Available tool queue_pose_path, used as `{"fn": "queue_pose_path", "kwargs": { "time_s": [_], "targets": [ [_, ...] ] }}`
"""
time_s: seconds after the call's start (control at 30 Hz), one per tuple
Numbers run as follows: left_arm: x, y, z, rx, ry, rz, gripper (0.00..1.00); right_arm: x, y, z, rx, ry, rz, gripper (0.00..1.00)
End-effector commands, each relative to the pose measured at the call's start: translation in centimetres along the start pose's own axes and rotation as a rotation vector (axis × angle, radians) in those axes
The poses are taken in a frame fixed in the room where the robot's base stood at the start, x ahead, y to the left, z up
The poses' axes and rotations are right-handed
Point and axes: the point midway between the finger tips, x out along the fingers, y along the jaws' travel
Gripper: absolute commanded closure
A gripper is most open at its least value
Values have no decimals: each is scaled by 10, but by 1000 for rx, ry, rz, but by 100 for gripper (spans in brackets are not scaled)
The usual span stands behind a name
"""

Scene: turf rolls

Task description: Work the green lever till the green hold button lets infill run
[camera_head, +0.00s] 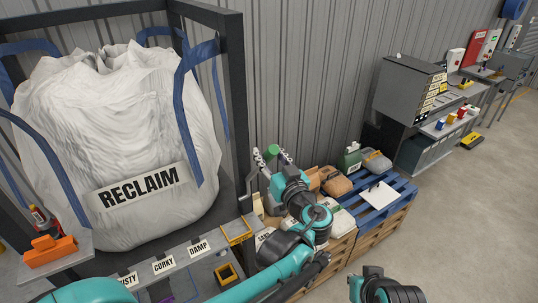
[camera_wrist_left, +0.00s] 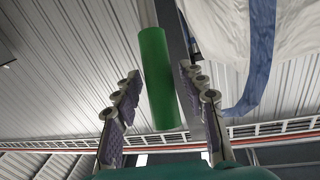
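The green lever shows as a green cylindrical grip (camera_wrist_left: 156,78) in the left wrist view, on a pale rod. In the head view its green end (camera_head: 272,151) shows just past my left gripper (camera_head: 268,162). My left gripper is open, with one finger on each side of the green grip; it also shows in the left wrist view (camera_wrist_left: 160,100). Gaps show between the grip and both fingers. Part of my right arm shows at the bottom of the head view, but its fingers do not. I cannot make out the green hold button.
A large white RECLAIM bag (camera_head: 125,150) hangs in a dark frame (camera_head: 236,110) left of my left gripper. A labelled ledge (camera_head: 180,258) runs below it. Blue and wooden pallets (camera_head: 375,205) with sacks stand right. A grey cabinet (camera_head: 408,90) stands behind; the right floor is open.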

Motion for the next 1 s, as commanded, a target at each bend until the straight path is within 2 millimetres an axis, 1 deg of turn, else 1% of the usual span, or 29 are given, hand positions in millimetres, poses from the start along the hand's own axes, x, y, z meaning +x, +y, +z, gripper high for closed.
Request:
{"fn": "queue_pose_path", "kwargs": {
  "time_s": [0.03,0.07,0.1,0.13,0.33,0.43,0.53,0.6,0.7,0.8,0.9,1.0],
  "targets": [
    [0,0,0,0,0,0,78,0,0,0,0,0,0,100],
    [0,0,0,0,0,0,86,0,0,0,0,0,0,100],
    [0,0,0,0,0,0,96,0,0,0,0,0,0,100],
    [0,0,0,0,0,0,100,0,0,0,0,0,0,100],
    [2,-1,-3,-1,-9,0,100,-2,0,-2,0,0,0,100],
    [13,-5,-12,-7,-53,1,100,-12,0,-9,0,0,0,100],
    [31,-10,-26,-21,-133,8,100,-28,0,-20,0,0,0,100],
    [49,-14,-34,-34,-205,14,100,-38,0,-27,0,0,0,100],
    [73,-18,-41,-51,-303,26,100,-48,0,-35,0,0,0,100],
    [93,-22,-44,-64,-385,36,100,-54,0,-39,0,0,0,100],
    [108,-24,-44,-73,-444,44,100,-58,0,-41,0,0,0,100],
    [115,-24,-44,-78,-476,51,100,-59,0,-42,0,0,0,100]
  ]
}}
